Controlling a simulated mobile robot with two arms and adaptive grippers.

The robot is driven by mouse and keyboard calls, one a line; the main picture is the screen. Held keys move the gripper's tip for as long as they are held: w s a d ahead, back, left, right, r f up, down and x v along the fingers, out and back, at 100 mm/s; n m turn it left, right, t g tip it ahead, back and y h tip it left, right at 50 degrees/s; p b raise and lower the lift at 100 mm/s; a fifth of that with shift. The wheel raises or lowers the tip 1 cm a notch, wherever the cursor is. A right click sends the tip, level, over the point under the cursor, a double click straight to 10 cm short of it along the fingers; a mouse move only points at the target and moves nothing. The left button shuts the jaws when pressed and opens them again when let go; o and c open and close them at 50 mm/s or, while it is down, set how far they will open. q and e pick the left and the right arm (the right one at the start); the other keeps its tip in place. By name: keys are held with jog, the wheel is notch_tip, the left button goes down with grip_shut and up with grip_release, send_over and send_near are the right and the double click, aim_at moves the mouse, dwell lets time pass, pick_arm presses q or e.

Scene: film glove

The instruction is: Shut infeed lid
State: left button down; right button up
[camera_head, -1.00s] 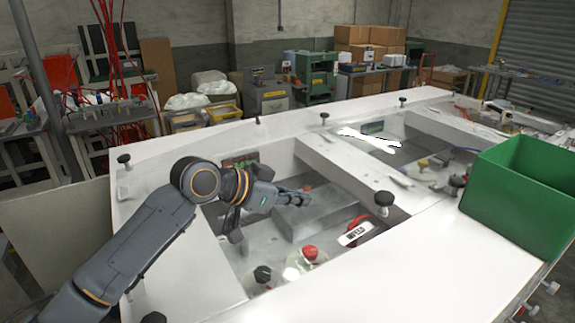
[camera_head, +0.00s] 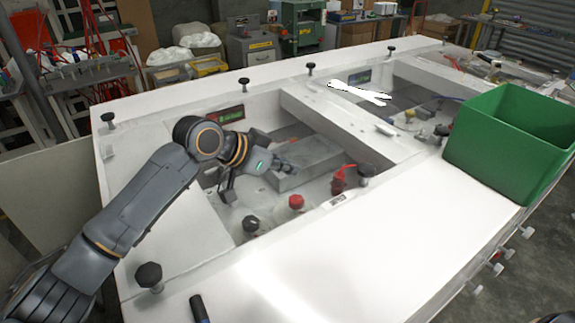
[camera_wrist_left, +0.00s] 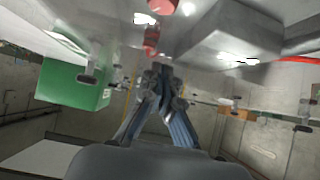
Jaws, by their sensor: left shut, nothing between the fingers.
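My left gripper (camera_head: 288,168) reaches into the left bay of the white machine, its closed fingers over or beside the grey block (camera_head: 310,158) there. I cannot tell whether they touch it. In the left wrist view the closed fingers (camera_wrist_left: 160,72) show nothing between them. A small white label (camera_head: 338,200) sits on the bay's near edge, its text too small to read now. A red knob (camera_head: 296,202) and a black knob (camera_head: 250,224) stand near it. I cannot make out the infeed lid's outline or angle. My right gripper is not in view.
A green bin (camera_head: 490,160) stands on the right of the white machine top (camera_head: 330,270). A crossbar (camera_head: 335,125) divides the two bays. Black knobs rise along the edges, including one at front left (camera_head: 149,275). The front top is mostly clear.

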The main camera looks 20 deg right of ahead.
pick_arm(q)
jog(key=shift+s+a+f, duration=0.1)
jog(key=shift+f, duration=0.2)
notch_tip(320, 180, up, 5)
jog(key=p, duration=0.4)
jog(key=shift+f, duration=0.1)
jog(key=r+p+v, duration=0.1)
jog(key=p+v, duration=0.4)
jog(key=v, duration=0.4)
jog(key=shift+p, duration=0.3)
